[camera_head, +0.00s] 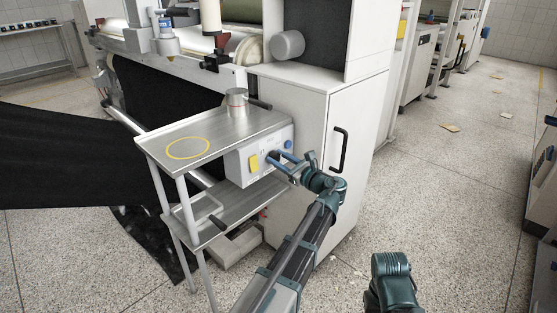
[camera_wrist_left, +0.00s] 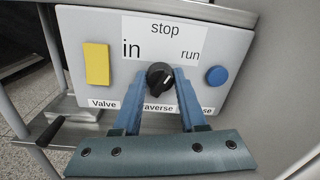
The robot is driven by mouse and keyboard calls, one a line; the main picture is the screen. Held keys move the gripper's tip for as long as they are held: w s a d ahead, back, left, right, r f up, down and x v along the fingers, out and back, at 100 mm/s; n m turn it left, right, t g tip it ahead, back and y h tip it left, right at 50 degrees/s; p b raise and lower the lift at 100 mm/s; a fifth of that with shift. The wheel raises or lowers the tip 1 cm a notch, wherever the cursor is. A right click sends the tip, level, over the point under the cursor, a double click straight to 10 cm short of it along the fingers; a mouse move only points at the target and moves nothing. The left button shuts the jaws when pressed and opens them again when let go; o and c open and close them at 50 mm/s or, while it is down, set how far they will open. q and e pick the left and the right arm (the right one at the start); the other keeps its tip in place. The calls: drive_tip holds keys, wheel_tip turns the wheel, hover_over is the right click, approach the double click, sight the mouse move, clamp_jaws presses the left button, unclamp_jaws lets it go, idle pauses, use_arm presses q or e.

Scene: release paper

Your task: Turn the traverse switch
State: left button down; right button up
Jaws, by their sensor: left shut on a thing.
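The traverse switch is a black round knob (camera_wrist_left: 158,74) in the middle of a white control panel (camera_wrist_left: 230,45), below a label reading "in", "stop" and "run". A small pale mark shows on the knob's right side; its exact pointing is hard to tell. My left gripper (camera_wrist_left: 160,84) has its two blue fingers shut on the knob from either side. In the head view my left gripper (camera_head: 277,158) reaches the panel box (camera_head: 248,165) from the right, and its fingers hide most of the knob. My right gripper is not in view.
The panel is mounted under a metal shelf (camera_head: 215,128) with a yellow circle. A white cabinet (camera_head: 310,150) with a black handle stands close right. Floor farther right is mostly open.

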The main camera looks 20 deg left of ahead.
use_arm(q)
drive_tip(key=n, duration=0.5)
idle(0.6)
drive_tip(key=shift+c, duration=2.3)
unclamp_jaws()
drive_tip(key=shift+d, duration=0.1)
drive_tip(key=b+v, duration=0.1)
drive_tip(key=v, duration=1.2)
drive_tip(key=shift+d+f, duration=0.3)
drive_tip(key=shift+d, duration=0.1)
